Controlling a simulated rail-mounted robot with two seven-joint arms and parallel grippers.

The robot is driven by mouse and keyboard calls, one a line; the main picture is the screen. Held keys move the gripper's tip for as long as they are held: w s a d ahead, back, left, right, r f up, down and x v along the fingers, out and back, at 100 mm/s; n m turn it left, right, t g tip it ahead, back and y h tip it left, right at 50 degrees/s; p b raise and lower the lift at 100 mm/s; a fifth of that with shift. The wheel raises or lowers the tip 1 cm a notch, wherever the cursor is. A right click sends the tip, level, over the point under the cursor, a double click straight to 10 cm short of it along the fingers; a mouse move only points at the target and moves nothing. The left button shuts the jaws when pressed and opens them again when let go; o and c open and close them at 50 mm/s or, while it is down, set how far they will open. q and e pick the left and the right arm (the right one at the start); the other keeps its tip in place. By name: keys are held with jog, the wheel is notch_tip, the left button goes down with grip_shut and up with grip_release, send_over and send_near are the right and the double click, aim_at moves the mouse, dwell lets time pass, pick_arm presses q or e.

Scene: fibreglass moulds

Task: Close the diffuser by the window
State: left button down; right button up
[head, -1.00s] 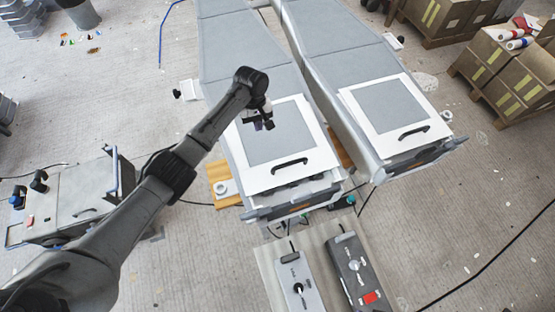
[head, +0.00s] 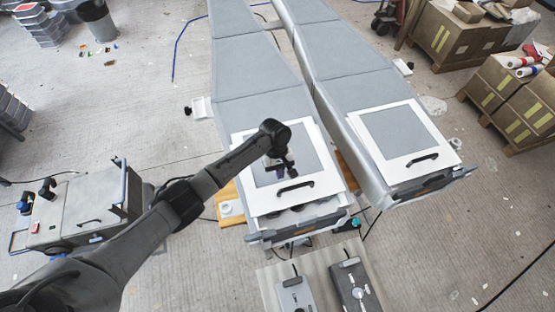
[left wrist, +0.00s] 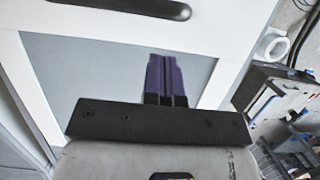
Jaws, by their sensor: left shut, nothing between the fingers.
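Two long grey moulded units lie side by side, each with a white-framed lid panel and a black handle at its near end. The left panel (head: 330,183) has its handle (head: 295,187) near the front edge; dark parts show in a gap below that edge. The right panel (head: 395,172) has its own handle (head: 413,160). No window is in view, so I cannot tell which diffuser is by it. My left gripper (head: 281,172) is shut and empty over the left panel, just behind its handle. In the left wrist view its purple fingers (left wrist: 166,78) point toward the handle (left wrist: 125,7), apart from it. My right gripper is out of view.
Two control boxes, one light (head: 296,294) and one dark (head: 355,287), lie on a mat in front. A grey cart (head: 80,205) stands at left. Cardboard boxes (head: 520,105) on pallets stand at right. A narrow gap separates the units; floor at lower right is mostly clear.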

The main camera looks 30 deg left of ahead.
aim_at(284, 191)
pick_arm(q)
jog(key=shift+s+d+f+p, duration=0.2)
jog(key=shift+s+d+p, duration=0.1)
jog(key=shift+s+d, duration=0.7)
jog(key=shift+s+d+r+p, duration=0.2)
jog(key=shift+p, duration=0.35)
jog(key=s+d+p, duration=0.1)
jog(key=s+p, duration=0.1)
jog(key=p, duration=0.1)
jog(key=shift+d+r, duration=0.1)
jog(key=shift+d, duration=0.3)
jog(key=shift+s+d, duration=0.15)
jog(key=shift+d, duration=0.1)
jog(key=shift+f, duration=0.3)
jog(key=shift+a, duration=0.1)
